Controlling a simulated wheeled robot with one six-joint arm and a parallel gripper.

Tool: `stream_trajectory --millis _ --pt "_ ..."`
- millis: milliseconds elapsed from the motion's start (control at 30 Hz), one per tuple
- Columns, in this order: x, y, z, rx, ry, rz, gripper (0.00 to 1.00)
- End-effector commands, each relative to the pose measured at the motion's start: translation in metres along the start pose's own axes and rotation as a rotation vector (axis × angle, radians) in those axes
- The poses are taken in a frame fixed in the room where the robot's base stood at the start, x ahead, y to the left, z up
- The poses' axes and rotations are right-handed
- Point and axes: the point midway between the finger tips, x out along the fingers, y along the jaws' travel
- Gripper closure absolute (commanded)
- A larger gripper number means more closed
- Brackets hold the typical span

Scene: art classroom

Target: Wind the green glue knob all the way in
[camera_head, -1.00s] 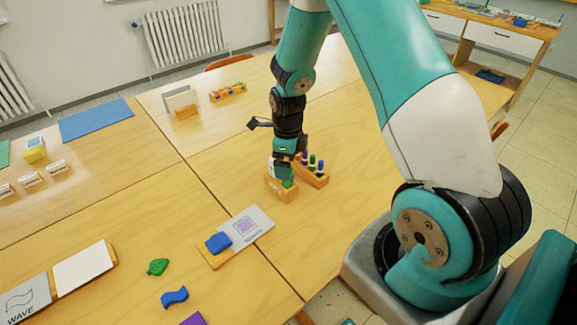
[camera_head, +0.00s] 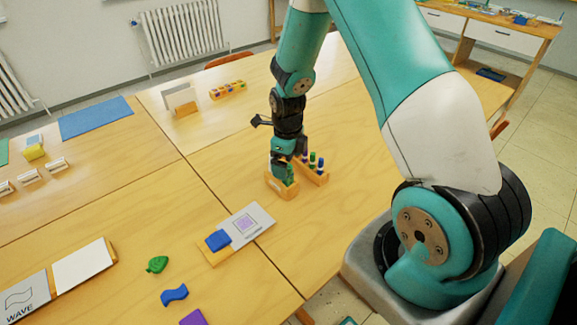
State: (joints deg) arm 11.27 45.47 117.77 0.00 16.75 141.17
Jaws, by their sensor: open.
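My gripper (camera_head: 285,172) points down over a small wooden block (camera_head: 281,190) near the middle of the table. Its jaws are open around or just beside a small green thing on top of the block, likely the green glue knob (camera_head: 290,181). The gripper hides much of the knob, so I cannot tell whether the jaws touch it or how far in it is wound. A wooden rack (camera_head: 318,178) with several small purple, green and blue pieces stands just right of the block.
A board with a blue block (camera_head: 218,240) and a printed card (camera_head: 250,224) lies nearer. A green leaf shape (camera_head: 157,264) and blue wave shape (camera_head: 174,294) lie at the front. Another wooden rack (camera_head: 228,90) stands farther back.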

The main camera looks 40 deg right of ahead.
Motion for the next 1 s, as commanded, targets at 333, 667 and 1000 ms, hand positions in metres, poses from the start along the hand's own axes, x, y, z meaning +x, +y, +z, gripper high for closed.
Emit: stream_trajectory --millis 333,667,1000 --pt "0.008 0.000 0.000 0.000 0.000 0.000 0.04" --pt "0.014 0.000 0.000 0.000 0.000 0.000 0.04" --pt "0.014 0.000 0.000 0.000 0.000 0.000 0.32"
